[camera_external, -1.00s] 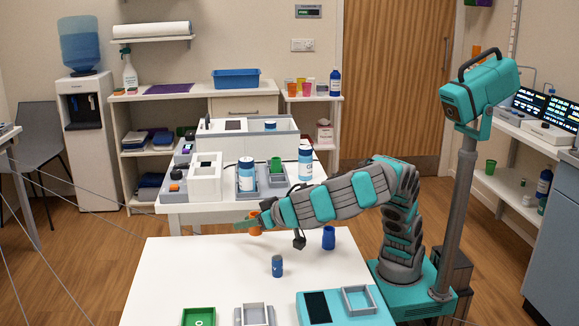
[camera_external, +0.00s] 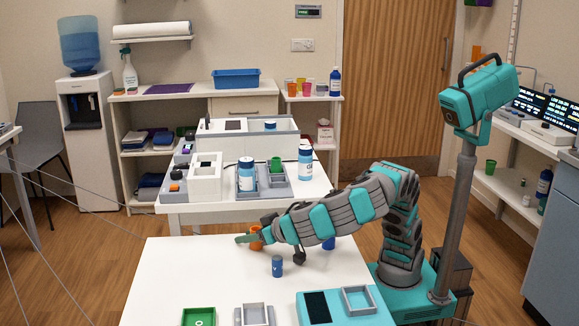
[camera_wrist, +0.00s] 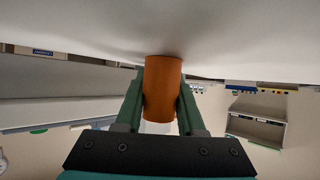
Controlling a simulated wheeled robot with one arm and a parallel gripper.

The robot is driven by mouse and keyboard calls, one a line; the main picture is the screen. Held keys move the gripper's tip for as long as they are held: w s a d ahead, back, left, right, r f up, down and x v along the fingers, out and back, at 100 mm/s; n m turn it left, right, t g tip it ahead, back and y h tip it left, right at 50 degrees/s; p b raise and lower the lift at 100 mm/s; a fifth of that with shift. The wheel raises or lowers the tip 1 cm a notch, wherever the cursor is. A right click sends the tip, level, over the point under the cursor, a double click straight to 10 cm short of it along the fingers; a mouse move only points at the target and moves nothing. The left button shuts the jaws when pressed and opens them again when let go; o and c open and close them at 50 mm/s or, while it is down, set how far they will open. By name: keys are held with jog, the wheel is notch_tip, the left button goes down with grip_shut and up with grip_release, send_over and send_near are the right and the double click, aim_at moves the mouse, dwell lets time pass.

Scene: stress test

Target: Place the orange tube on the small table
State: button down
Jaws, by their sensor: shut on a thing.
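The orange tube (camera_external: 256,244) is between the fingers of my gripper (camera_external: 250,239) at the far edge of the near white table (camera_external: 190,275). In the wrist view the orange tube (camera_wrist: 162,88) stands between my green gripper fingers (camera_wrist: 161,105), which are shut on it. One end of the tube is at or very close to the white surface (camera_wrist: 70,35); I cannot tell whether it touches. In the external view the fingers hide part of the tube.
On the same table, a small blue tube (camera_external: 277,266) stands near the middle and a blue cup (camera_external: 329,243) is partly behind my arm. A green tray (camera_external: 198,316), a grey tray (camera_external: 254,313) and a teal device (camera_external: 335,308) line the front. The table's left side is clear.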

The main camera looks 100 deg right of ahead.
jog(key=c, duration=0.5)
grip_release()
jog(key=shift+r+p, duration=0.25)
jog(key=shift+p, duration=1)
jog(key=shift+s+a+b, duration=0.3)
jog(key=shift+b, duration=0.1)
jog(key=b+v, duration=0.1)
jog(key=v, duration=0.5)
jog(key=shift+s+d+r, duration=0.1)
jog(key=shift+s+d, duration=0.05)
jog(key=shift+o, duration=0.5)
jog(key=shift+s+r, duration=0.15)
jog(key=shift+s, duration=0.1)
